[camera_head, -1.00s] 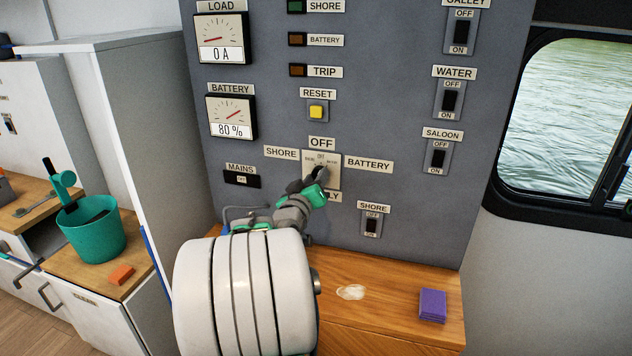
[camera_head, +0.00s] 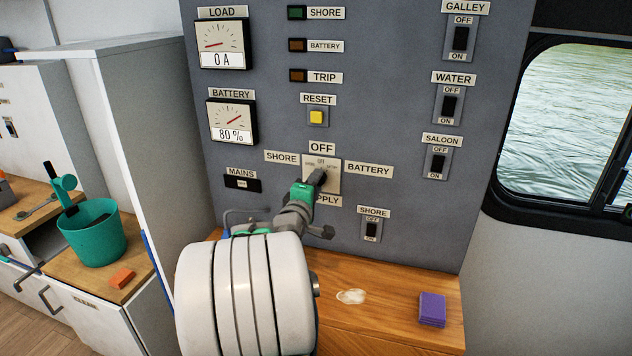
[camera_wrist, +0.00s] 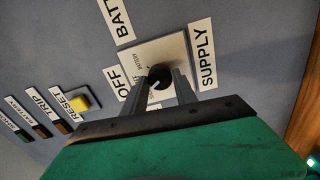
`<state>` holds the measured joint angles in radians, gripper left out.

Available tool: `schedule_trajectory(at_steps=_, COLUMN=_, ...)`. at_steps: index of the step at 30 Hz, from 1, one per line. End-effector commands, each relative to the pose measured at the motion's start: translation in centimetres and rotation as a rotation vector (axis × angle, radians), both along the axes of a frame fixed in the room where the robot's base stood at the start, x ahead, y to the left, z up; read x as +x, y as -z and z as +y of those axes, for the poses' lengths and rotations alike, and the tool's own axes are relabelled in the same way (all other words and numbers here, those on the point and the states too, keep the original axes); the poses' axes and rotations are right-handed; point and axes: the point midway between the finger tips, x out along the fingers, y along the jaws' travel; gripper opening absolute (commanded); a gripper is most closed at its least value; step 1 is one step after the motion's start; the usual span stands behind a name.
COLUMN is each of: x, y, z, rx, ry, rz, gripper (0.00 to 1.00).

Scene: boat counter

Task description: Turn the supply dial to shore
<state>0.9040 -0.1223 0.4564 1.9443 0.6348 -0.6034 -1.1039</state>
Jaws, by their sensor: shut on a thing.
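The supply dial (camera_head: 331,181) is a pale square plate on the grey panel, with OFF above, SHORE left, BATTERY right and SUPPLY below. My gripper (camera_head: 319,177) covers much of it in the head view. In the wrist view, the dial's round black knob (camera_wrist: 160,77) sits between the two fingers of my gripper (camera_wrist: 160,85), which are shut on it. The knob's white mark points lower left there, between the OFF label at left and the lower side opposite BATTERY. The SHORE label (camera_head: 282,157) is clear of my gripper.
The yellow reset button (camera_head: 317,117) and three dark lamps, the top one labelled SHORE (camera_head: 297,12), are above the dial. A small shore switch (camera_head: 372,229) is at lower right. A purple sponge (camera_head: 432,309) lies on the wooden counter (camera_head: 385,325).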

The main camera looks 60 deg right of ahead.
Motion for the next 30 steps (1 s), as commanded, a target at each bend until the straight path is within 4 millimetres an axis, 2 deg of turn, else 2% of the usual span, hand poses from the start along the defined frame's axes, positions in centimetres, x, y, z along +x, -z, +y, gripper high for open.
schedule_trajectory(at_steps=12, x=0.05, y=-0.01, z=0.03, rx=-0.036, ry=-0.001, rz=0.234, gripper=0.0)
schedule_trajectory(at_steps=30, x=0.05, y=0.09, z=0.03, rx=-0.044, ry=-0.001, rz=0.282, gripper=0.0)
